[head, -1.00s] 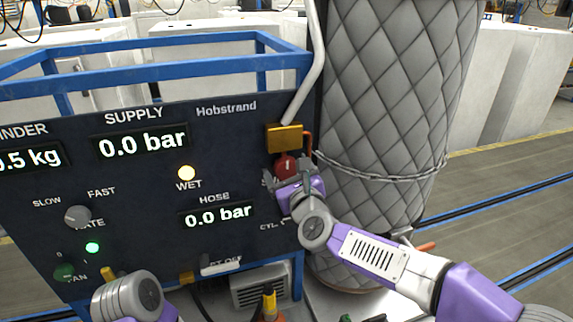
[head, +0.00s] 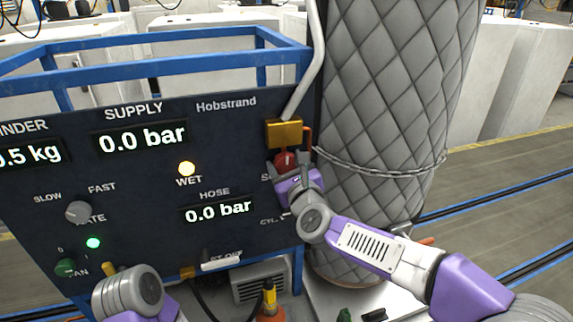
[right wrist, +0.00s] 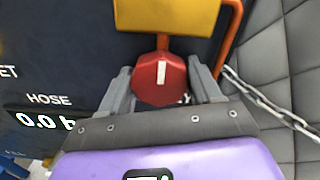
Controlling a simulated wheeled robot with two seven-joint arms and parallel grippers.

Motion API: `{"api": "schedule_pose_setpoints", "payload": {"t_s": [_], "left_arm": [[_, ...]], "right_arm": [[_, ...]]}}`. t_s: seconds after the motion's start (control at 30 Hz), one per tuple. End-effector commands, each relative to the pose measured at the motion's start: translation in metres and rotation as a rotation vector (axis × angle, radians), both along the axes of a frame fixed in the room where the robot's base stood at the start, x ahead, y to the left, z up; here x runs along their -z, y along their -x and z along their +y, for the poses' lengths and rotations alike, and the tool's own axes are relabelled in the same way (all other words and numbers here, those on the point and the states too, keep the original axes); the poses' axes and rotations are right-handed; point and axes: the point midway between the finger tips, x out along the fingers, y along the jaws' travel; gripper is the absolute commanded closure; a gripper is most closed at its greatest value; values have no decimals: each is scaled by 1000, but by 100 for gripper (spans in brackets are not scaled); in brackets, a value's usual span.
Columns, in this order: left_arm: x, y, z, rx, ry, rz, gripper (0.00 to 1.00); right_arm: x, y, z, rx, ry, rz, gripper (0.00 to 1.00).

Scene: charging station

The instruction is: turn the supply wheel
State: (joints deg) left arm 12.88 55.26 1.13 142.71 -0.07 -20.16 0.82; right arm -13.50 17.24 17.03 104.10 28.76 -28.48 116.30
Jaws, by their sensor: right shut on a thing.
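The red supply wheel (head: 286,161) sits on the dark panel just below a brass block. In the right wrist view the wheel (right wrist: 160,78) faces the camera, with a white mark standing nearly upright on it. My right gripper (head: 287,168) is at the wheel, its two grey fingers (right wrist: 162,88) on either side of it, closed on it. The supply display (head: 142,138) reads 0.0 bar. The hose display (head: 218,210) also reads 0.0 bar. My left arm shows at the bottom left; its fingertips are not clearly visible.
A quilted grey cylinder (head: 395,110) with a chain (head: 385,168) stands close at the right of the panel. An orange pipe (right wrist: 229,40) runs beside the wheel.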

Motion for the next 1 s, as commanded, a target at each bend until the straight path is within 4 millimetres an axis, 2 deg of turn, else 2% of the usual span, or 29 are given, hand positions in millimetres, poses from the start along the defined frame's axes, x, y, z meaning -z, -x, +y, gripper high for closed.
{"api": "schedule_pose_setpoints", "payload": {"t_s": [0.37, 1.0], "left_arm": [[8, 0, 0, 0, 0, 0, 34], [22, 0, 0, 0, 0, 0, 34]], "right_arm": [[-2, 0, 0, 1, 120, -47, 67], [-3, 1, 1, 2, 677, -228, 67]]}}
